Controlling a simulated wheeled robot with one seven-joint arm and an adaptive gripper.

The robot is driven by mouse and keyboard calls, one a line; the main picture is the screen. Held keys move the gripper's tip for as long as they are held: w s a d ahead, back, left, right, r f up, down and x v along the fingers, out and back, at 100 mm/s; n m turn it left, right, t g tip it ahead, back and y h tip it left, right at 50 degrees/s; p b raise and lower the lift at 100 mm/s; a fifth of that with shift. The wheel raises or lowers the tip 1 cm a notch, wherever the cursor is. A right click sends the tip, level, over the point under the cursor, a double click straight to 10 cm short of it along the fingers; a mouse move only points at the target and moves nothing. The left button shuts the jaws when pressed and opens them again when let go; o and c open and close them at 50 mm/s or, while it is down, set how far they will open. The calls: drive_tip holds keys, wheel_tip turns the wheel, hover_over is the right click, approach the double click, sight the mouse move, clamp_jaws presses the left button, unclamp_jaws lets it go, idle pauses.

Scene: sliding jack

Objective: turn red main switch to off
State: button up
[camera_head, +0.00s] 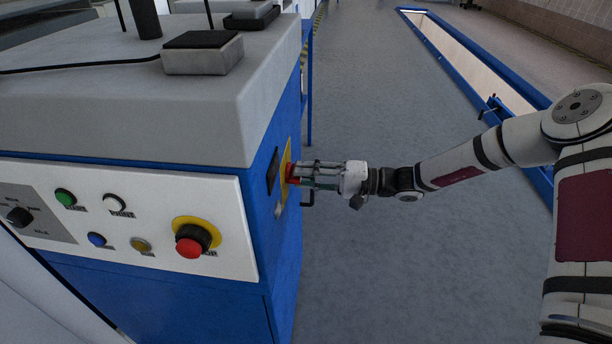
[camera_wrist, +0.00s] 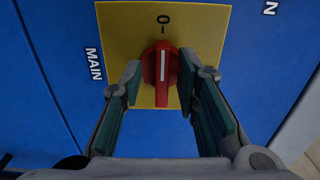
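The red main switch (camera_wrist: 162,68) is a round knob with a white line, on a yellow plate (camera_wrist: 120,30). In the wrist view the white line stands upright and points at the "0" mark at the top of the plate. In the head view the red switch (camera_head: 291,173) shows at the blue side of the cabinet. In the head view my gripper (camera_head: 300,174) reaches the switch from the right. The exact contact is partly hidden.
The cabinet's white front panel (camera_head: 130,255) carries a red stop button (camera_head: 190,246) on a yellow ring and several small buttons. A grey box (camera_head: 203,53) sits on the cabinet top. Grey floor (camera_head: 390,270) is open to the right; a blue-edged pit (camera_head: 470,60) lies beyond.

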drive_tip(key=d, duration=1.2)
drive_tip(key=shift+s, duration=0.2)
drive_tip(key=s+d+r+t+h+p, duration=0.1)
drive_tip(key=s+d+r+h+p, duration=0.2)
drive_tip(key=s+r+h, duration=0.3)
drive_tip(key=s+d+r+t+h+p, duration=0.1)
drive_tip(key=s+d+r+h+p, duration=0.2)
drive_tip(key=s+r, duration=1)
drive_tip(key=s+d+r+t+h+p, duration=0.1)
drive_tip(key=s+d+r+h+p, duration=0.3)
drive_tip(key=s+r+h, duration=0.5)
drive_tip(key=s+d, duration=0.1)
drive_tip(key=s, duration=0.8)
drive_tip(key=shift+d+r+t, duration=0.15)
drive_tip(key=shift+d+t, duration=0.15)
drive_tip(key=shift+d, duration=0.05)
